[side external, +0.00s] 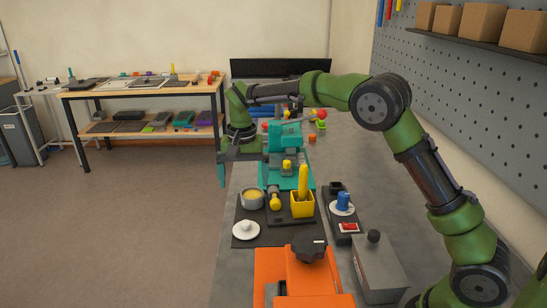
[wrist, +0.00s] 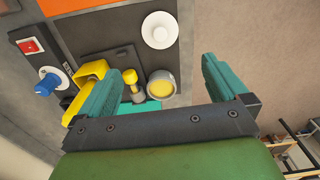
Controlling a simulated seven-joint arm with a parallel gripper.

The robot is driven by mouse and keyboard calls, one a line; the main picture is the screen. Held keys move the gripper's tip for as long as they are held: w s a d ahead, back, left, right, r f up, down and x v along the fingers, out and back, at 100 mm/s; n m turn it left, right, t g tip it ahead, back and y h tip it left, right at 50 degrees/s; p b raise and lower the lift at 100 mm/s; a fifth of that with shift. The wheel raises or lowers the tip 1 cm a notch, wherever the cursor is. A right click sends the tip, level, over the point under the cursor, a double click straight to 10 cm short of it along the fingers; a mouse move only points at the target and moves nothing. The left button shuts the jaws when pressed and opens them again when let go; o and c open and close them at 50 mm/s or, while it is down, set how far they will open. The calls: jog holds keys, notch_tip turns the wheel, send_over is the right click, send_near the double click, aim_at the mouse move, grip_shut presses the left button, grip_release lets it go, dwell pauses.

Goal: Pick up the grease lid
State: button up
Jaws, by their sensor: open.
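The grease lid, a white round disc with a small knob, lies on the dark mat (side external: 240,212) at its front left in the side view (side external: 246,230). It also shows at the top of the wrist view (wrist: 160,30). Beside it stands a round grey cup of yellow grease (side external: 252,198), which shows in the wrist view (wrist: 161,88) near the gap between my fingers. My gripper (wrist: 160,76) is open and empty, with teal fingers. In the side view it hangs beyond the lid, near the table's left edge; its far finger is hard to make out there.
A yellow-handled tool (side external: 274,198) and a yellow holder (side external: 302,206) stand right of the cup. A teal machine (side external: 286,140) stands behind. An orange fixture (side external: 300,275) is in front, a grey box (side external: 379,265) to the right. Floor is open left of the table.

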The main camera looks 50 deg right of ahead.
notch_tip(320, 180, up, 2)
jog(key=w+m, duration=0.1)
send_over(246, 222)
jog(key=f, duration=1)
jog(key=shift+w+f, duration=0.25)
jog(key=shift+w, duration=0.05)
jog(key=shift+s+f, duration=0.15)
jog(key=shift+f, duration=1.5)
jog(key=shift+s+f, duration=0.15)
jog(key=shift+f, duration=1.45)
jog(key=c, duration=0.9)
jog(key=shift+c, duration=0.2)
jog(key=shift+r, duration=0.1)
